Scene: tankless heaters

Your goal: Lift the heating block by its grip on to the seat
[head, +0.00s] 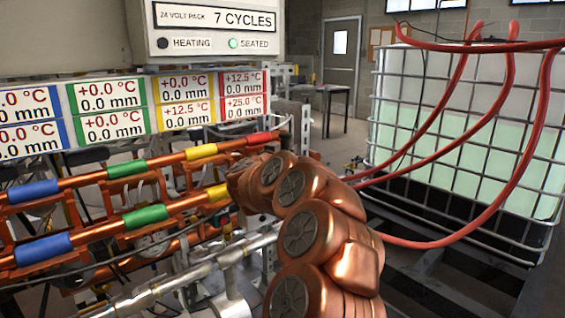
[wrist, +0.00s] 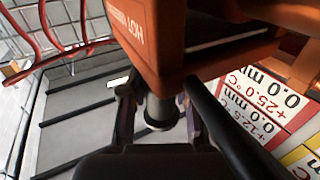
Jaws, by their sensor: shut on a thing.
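The orange heating block (wrist: 150,45), with upside-down lettering that starts "HOT", fills the upper middle of the wrist view. A short grey cylindrical grip (wrist: 160,110) comes down from it. My gripper (wrist: 158,112) has its dark fingers on either side of this grip and is shut on it. In the head view my copper arm hides the gripper, and I cannot make out the block there. I cannot tell which part is the seat, or whether the block touches it.
Copper pipes (head: 88,232) with coloured sleeves run along the left, under label plates (head: 110,112). A panel (head: 215,30) reads "7 CYCLES"; its "SEATED" lamp (head: 234,43) looks green, its "HEATING" lamp dark. Red hoses (head: 510,110) hang before a caged tank (head: 450,150) at right.

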